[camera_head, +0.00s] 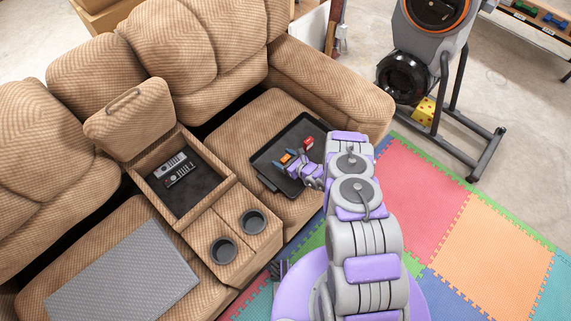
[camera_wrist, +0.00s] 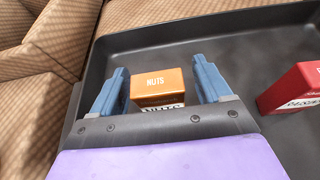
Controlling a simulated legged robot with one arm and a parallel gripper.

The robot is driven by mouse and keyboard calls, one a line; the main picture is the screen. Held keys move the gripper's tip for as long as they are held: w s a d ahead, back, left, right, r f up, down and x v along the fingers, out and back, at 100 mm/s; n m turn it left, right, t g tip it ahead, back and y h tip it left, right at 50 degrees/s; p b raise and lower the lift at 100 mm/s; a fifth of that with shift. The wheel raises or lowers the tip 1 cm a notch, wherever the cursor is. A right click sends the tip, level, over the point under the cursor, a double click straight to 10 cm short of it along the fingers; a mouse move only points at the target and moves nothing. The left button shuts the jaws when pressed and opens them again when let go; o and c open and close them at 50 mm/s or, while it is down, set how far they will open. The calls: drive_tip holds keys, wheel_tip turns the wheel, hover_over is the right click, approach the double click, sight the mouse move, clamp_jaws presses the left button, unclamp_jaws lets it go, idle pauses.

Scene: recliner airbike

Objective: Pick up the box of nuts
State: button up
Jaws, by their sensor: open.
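The lower front of the box is partly hidden by my gripper.
A red box (camera_wrist: 295,88) stands on the tray to the right, also seen in the head view (camera_head: 308,142). The open console (camera_head: 205,190) holds two remotes, with two cup holders in front. A grey mat (camera_head: 125,275) lies on the left seat.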

drive_tip(key=shift+w+a+f, duration=0.1)
drive_tip(key=shift+w+a, duration=0.15)
drive_tip(key=shift+c, duration=0.2)
drive_tip(key=c, duration=1)
